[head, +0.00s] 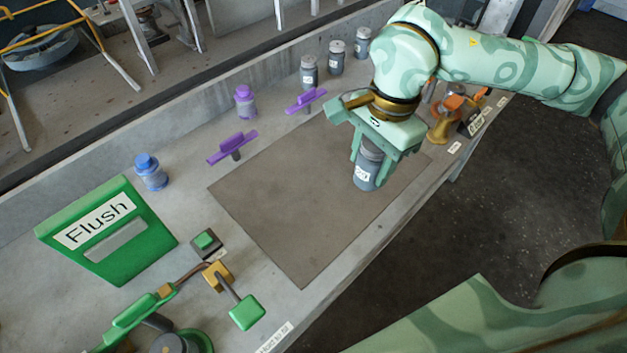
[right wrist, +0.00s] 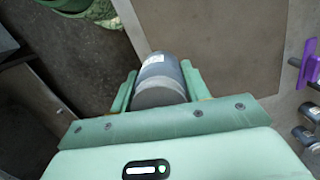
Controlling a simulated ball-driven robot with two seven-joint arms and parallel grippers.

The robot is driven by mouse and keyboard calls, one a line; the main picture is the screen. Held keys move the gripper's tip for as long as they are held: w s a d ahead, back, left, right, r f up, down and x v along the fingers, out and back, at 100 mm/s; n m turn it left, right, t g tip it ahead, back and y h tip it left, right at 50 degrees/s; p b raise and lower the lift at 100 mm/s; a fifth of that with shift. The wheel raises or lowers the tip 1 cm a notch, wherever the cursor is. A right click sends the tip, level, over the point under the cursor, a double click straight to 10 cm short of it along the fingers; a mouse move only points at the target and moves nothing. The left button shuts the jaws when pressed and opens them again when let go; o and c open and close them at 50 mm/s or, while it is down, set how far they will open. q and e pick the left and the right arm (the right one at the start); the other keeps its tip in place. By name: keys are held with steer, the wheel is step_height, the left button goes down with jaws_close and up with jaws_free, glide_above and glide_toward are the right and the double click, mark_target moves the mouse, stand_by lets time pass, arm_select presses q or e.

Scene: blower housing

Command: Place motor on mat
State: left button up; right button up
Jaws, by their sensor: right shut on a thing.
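The motor (head: 367,170) is a grey-blue cylinder with a white numbered label. My right gripper (head: 371,160) is shut on it, with a finger on either side, and holds it roughly upright with its lower end showing. The motor also shows between the fingers in the right wrist view (right wrist: 162,78). The mat (head: 285,205) is a flat brown-grey rectangle on the bench. The motor is over the mat's right part, near its front edge; I cannot tell whether it touches the mat. The mat also shows at the top of the right wrist view (right wrist: 200,35). My left gripper is not in view.
Several grey cylinders (head: 337,58) stand behind the mat, with purple handles (head: 232,147) and a purple bottle (head: 245,100). An orange tool (head: 444,118) is at right. A green "Flush" box (head: 105,232) stands at left. The mat's middle is clear.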

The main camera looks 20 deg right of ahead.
steer(key=shift+w+a+f, duration=0.15)
steer(key=shift+w+f, duration=0.05)
steer(key=w+f+b, duration=0.1)
steer(key=w+f, duration=0.2)
steer(key=w, duration=0.1)
steer(key=w+f+b, duration=0.2)
steer(key=w+f, duration=0.1)
steer(key=w, duration=0.1)
steer(key=w+f+b, duration=0.2)
steer(key=w, duration=0.2)
steer(key=shift+w+a+f, duration=0.3)
steer(key=shift+a+f, duration=0.1)
steer(key=shift+w+f, duration=0.15)
steer(key=shift+f, duration=0.05)
steer(key=f+b, duration=0.1)
steer(key=f, duration=0.1)
steer(key=f+b, duration=0.1)
steer(key=shift+w+f, duration=0.2)
steer(key=shift+f, duration=0.2)
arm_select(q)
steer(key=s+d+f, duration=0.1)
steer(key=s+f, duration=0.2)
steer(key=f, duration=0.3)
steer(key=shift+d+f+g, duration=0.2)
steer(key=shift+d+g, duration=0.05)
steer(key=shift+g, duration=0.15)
arm_select(e)
steer(key=shift+r, duration=0.15)
